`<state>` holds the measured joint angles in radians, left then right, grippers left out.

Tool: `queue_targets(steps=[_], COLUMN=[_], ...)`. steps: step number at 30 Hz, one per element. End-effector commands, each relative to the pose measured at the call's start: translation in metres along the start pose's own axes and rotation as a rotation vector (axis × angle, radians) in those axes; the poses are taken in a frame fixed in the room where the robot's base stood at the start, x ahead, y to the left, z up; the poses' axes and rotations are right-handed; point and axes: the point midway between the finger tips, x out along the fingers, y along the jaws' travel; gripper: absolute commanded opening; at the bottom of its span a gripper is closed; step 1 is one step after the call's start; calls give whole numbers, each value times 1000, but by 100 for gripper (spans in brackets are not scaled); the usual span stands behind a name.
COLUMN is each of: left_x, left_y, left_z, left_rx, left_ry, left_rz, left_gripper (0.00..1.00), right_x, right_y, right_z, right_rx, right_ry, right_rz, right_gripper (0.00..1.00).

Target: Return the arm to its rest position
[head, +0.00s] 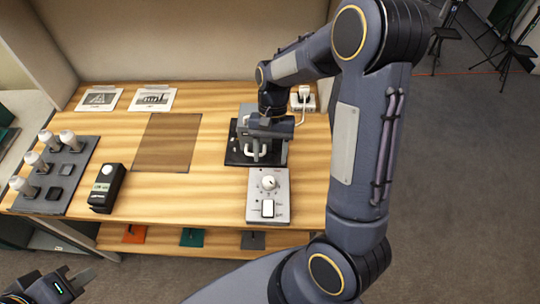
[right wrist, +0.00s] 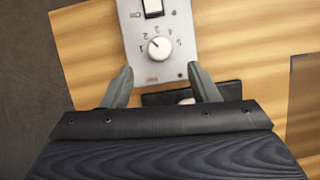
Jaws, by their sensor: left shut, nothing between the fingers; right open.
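My right arm reaches in from the lower right of the head view and bends down over the wooden bench. Its right gripper (head: 257,152) hangs over a dark device with a black base (head: 238,158), behind a grey control box. In the right wrist view the right gripper (right wrist: 162,84) is open, its two fingers apart with nothing held between them. The dark device is partly hidden by the gripper in both views. My left gripper (head: 78,280) is at the lower left of the head view, off the bench's front, shut and empty.
The grey control box (head: 282,206) has a dial and a switch. A white plug (head: 304,92) sits behind. A black rack (head: 72,175) with several white-topped items, a black box (head: 104,188), two picture cards and a brown mat (head: 167,142) lie left.

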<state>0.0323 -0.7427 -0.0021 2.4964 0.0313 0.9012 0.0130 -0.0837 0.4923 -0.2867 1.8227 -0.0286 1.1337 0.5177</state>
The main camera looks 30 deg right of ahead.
Motion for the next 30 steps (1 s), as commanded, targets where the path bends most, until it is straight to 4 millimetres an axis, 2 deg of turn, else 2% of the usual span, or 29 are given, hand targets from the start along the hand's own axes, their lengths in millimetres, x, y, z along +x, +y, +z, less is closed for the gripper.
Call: queue_targets(steps=[10,14,17,21,24,30], left_x=[0,0,0,0,0,0], left_y=[0,0,0,0,0,0], left_z=[0,0,0,0,0,0], left_rx=[0,0,0,0,0,0], left_ry=[0,0,0,0,0,0], left_rz=[0,0,0,0,0,0], left_gripper=[0,0,0,0,0,0], right_x=[0,-9,-28,-58,-72,-79], right_y=[0,2,8,21,32,52], right_z=[0,8,25,64,95,146], right_rx=[0,-20,-74,-194,-287,-455], right_ry=[0,18,64,181,286,516], right_rz=[-1,-33,-104,-231,-305,-392], right_gripper=[55,55,55,55,55,55])
